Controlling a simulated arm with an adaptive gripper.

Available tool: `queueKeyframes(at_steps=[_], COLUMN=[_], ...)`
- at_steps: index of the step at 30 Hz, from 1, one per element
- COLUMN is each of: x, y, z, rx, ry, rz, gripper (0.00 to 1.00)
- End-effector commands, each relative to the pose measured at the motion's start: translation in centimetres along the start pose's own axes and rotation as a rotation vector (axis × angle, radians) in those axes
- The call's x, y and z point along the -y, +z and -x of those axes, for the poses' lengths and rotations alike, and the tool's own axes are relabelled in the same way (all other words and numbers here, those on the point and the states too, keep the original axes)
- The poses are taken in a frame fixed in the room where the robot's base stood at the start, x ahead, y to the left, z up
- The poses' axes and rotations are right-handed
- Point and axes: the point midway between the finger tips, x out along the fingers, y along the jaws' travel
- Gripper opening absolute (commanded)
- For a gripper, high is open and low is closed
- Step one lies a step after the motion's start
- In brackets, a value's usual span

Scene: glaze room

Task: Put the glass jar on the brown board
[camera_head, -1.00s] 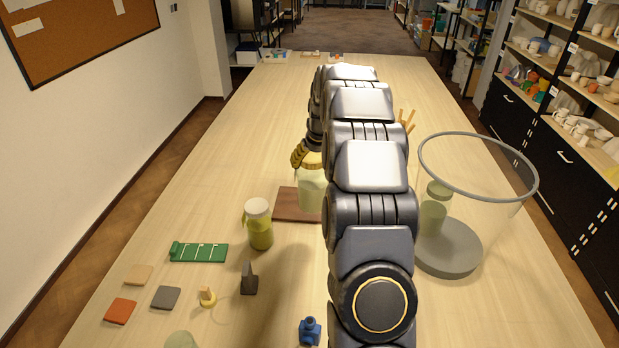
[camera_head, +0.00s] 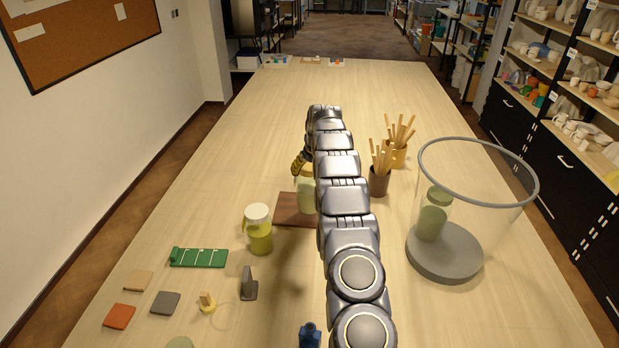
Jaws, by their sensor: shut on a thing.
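A glass jar (camera_head: 305,197) with pale green contents stands upright at or just above the brown board (camera_head: 287,216); I cannot tell whether its base touches. My gripper (camera_head: 303,169), with yellowish fingers, is shut on the jar's top. My arm hides the right side of the jar and of the board. A second jar (camera_head: 259,236) with a white lid and yellow-green contents stands on the table at the board's lower left. Another green jar (camera_head: 432,217) stands inside a large clear cylinder (camera_head: 497,229) on the right.
Two pots of wooden sticks, a dark one (camera_head: 379,181) and a yellow one (camera_head: 396,154), stand right of my arm. A green strip (camera_head: 199,257), small tiles (camera_head: 121,316), a grey wedge (camera_head: 248,286) and a blue piece (camera_head: 310,336) lie nearer.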

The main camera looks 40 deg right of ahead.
Motion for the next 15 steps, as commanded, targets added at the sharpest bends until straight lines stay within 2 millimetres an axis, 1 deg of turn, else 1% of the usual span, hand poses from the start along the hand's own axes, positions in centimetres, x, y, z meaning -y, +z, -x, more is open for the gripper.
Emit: queueKeyframes(at_steps=[5,7,12,15], x=[-0.1,-0.2,-0.1,-0.1], y=[-0.4,-0.3,0.7,0.8], z=[-0.3,-0.8,-3.1,-3.3], rx=[-0.009,-0.007,-0.005,-0.007], ry=[0.002,0.002,0.001,0.001], rz=[0.000,0.000,0.000,0.000], gripper=[0.34,0.34,0.33,0.33])
